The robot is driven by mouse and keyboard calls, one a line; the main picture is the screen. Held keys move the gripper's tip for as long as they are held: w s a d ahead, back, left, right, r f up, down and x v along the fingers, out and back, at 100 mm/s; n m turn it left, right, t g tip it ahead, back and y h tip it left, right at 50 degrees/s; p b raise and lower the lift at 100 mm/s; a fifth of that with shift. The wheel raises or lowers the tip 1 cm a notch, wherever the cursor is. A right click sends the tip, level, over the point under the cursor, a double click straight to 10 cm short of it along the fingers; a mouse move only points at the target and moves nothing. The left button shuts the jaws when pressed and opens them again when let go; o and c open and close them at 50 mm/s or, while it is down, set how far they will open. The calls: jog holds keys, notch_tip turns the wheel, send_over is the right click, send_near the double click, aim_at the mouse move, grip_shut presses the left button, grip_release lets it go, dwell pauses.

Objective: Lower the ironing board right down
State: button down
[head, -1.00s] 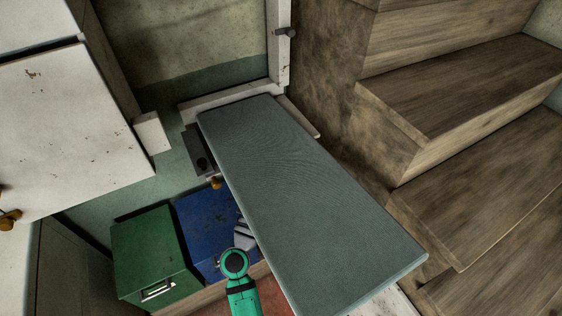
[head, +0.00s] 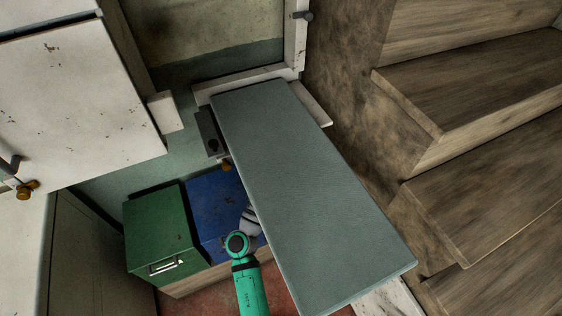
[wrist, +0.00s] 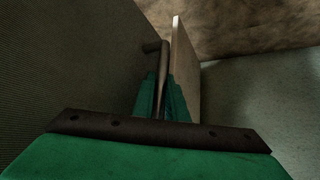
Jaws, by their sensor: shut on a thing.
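The ironing board (head: 315,205) is a long grey-green padded panel in the head view. It runs from the white wall frame out to the lower right, and its near end stands free. My green arm passes along its left edge, and my gripper is hidden beneath the board there. In the wrist view my gripper (wrist: 165,92) is shut on a thin dark metal bar (wrist: 162,62) with a bent top. A dark textured surface, likely the board's underside, fills the left. A pale panel edge (wrist: 184,70) stands just right of the fingers.
A green box (head: 158,225) and a blue box (head: 213,200) stand left of the board. A white cabinet (head: 80,110) is at the upper left. Wooden stairs (head: 480,190) fill the right side. A dark bracket (head: 208,135) sits beside the board's far end.

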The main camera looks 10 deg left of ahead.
jog(key=c, duration=2)
grip_release()
jog(key=shift+w+a+f, duration=0.1)
jog(key=shift+f, duration=0.3)
jog(key=shift+c, duration=0.2)
jog(key=shift+r, duration=0.15)
jog(key=v, duration=1.1)
jog(key=shift+r, duration=0.15)
